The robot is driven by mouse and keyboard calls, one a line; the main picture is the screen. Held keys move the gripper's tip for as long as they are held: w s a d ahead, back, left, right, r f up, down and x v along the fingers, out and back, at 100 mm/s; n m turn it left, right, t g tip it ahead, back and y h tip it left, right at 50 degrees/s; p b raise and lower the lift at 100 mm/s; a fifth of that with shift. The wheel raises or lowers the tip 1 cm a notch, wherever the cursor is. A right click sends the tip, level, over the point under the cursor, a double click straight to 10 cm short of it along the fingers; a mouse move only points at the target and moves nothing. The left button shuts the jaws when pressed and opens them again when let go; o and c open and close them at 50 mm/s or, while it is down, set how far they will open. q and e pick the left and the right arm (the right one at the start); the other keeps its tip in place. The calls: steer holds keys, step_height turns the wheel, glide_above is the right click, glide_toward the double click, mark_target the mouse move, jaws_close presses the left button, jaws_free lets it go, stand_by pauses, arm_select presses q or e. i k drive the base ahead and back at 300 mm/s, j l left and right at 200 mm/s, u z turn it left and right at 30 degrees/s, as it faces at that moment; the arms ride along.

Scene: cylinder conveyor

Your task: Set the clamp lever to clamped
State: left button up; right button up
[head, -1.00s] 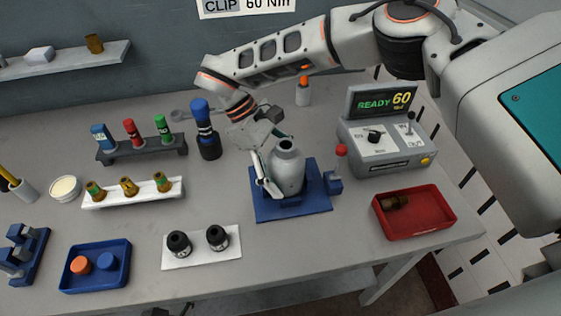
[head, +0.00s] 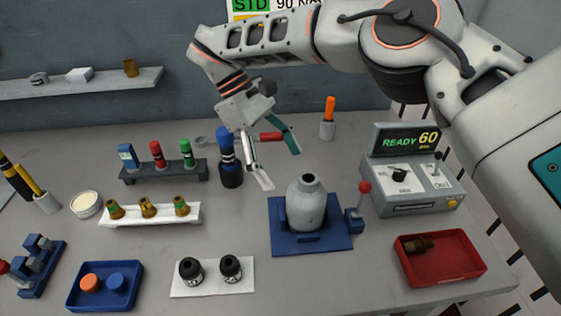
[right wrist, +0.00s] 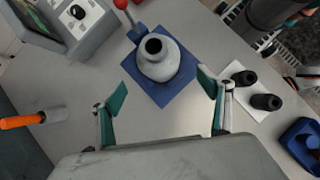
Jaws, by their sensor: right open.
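The clamp lever (head: 364,187) has a red ball on a thin stem and stands nearly upright on a small blue block at the right side of the blue fixture plate (head: 336,242). It also shows in the right wrist view (right wrist: 121,5), partly cut by the top edge. A grey bottle-shaped cylinder (head: 306,206) stands upright on the plate. My right gripper (head: 281,168) is open and empty, above and behind-left of the cylinder, apart from it and from the lever. In the right wrist view its fingers (right wrist: 163,83) are spread wide. My left gripper is out of view.
A control box (head: 412,180) reading READY 60 stands right of the lever, with a red tray (head: 440,273) in front of it. A white mat (head: 212,279) with two black parts lies left of the plate.

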mark_target(365, 187)
steer(key=k+j, duration=0.3)
steer(key=k, duration=0.15)
steer(key=k+j, duration=0.3)
steer(key=k, duration=0.2)
